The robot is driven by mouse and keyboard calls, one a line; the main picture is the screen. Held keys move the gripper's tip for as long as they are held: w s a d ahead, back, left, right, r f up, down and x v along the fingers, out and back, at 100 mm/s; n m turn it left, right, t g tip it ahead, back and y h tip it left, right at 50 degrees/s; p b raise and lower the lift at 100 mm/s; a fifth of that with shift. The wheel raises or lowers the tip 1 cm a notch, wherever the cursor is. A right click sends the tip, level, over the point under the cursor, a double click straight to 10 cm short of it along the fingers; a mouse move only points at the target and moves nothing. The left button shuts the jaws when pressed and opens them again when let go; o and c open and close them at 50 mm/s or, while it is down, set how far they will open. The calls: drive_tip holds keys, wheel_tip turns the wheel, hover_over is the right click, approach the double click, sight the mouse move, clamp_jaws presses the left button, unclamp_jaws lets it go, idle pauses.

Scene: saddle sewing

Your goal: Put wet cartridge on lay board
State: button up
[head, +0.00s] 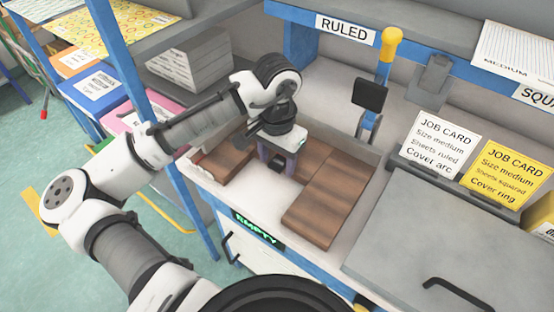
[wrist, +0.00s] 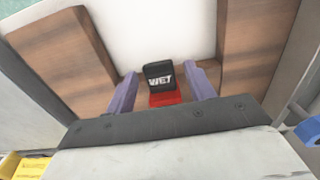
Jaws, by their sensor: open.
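The wet cartridge (wrist: 158,76) shows in the wrist view as a small black block marked "WET" with a red part (wrist: 166,98). It lies between the two purple fingers of my gripper (wrist: 163,90), with gaps at both sides. My gripper (head: 277,166) is open and points down among brown wooden boards in the head view. A wide wooden board (head: 326,203) lies right of my gripper and another wooden piece (head: 225,160) lies left. I cannot tell which wood is the lay board.
A green "EMPTY" display (head: 258,229) is on the bench's front edge. A yellow-topped handle (head: 391,45) and a black pad (head: 370,94) stand behind. White (head: 438,143) and yellow (head: 504,172) job cards stand at right, above a grey lid (head: 430,250). A blue post (head: 190,215) rises left.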

sight(277, 163)
wheel_tip(277, 163, up, 11)
drive_tip(key=shift+r+b, duration=0.2)
drive_tip(key=shift+b, duration=0.1)
